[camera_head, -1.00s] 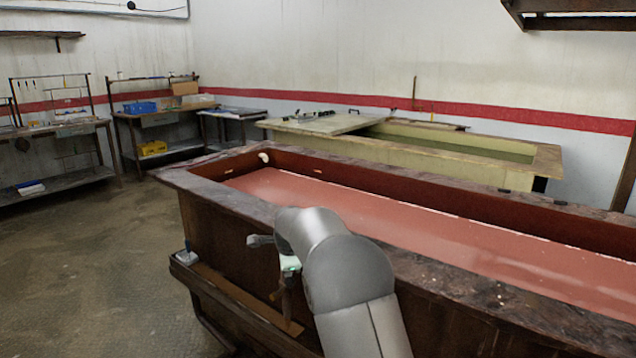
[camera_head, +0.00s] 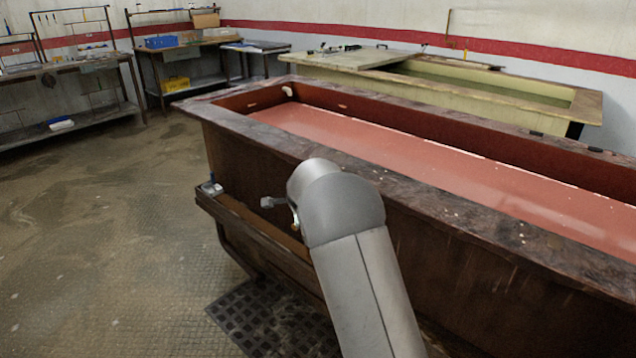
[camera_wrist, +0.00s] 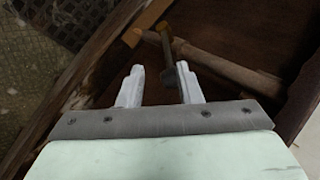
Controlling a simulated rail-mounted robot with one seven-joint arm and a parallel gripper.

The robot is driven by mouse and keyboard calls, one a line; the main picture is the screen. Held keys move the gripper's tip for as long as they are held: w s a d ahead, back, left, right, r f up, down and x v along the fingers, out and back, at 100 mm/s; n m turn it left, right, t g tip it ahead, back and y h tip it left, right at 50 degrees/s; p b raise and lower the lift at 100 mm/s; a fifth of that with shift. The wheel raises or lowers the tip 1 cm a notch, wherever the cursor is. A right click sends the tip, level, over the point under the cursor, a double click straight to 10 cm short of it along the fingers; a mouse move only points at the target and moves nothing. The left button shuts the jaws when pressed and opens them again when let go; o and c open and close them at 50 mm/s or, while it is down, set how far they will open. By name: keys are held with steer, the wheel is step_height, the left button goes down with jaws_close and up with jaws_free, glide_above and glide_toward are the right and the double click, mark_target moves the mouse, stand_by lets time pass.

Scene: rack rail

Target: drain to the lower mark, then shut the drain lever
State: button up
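A long brown tank (camera_head: 440,226) holds flat red liquid (camera_head: 400,155), its surface below the rim. A whitish fitting (camera_head: 288,91) and a small orange-tan mark (camera_head: 342,106) show on the inner wall; I cannot tell which is the lower mark. In the wrist view my gripper (camera_wrist: 161,82) is open, fingers apart. A dark, rod-like lever (camera_wrist: 166,42) by a brown pipe (camera_wrist: 222,68) reaches down toward the gap between the fingertips; contact is unclear. Whether it is the drain lever, and its setting, I cannot tell. In the head view my arm hides most of the gripper.
A ledge (camera_head: 270,235) runs along the tank's near side, with a small blue-and-white item (camera_head: 210,187) at its left end. A dark floor grating (camera_head: 270,318) lies below. A pale tank (camera_head: 490,100) stands behind, and benches stand at the left. The left floor is clear.

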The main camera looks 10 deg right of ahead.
steer(key=s+a+f+n+t+h+b, duration=0.25)
steer(key=f+n+t, duration=0.2)
steer(key=f, duration=0.75)
steer(key=s+d+r+n+t+b, duration=0.2)
steer(key=s+r+n+t, duration=0.2)
steer(key=s+t, duration=0.2)
steer(key=shift+h, duration=0.25)
steer(key=w+d, duration=0.1)
steer(key=w, duration=0.4)
steer(key=w+d, duration=0.1)
steer(key=w, duration=0.5)
steer(key=w+d, duration=0.1)
steer(key=w, duration=0.5)
steer(key=shift+f, duration=0.15)
jaws_close()
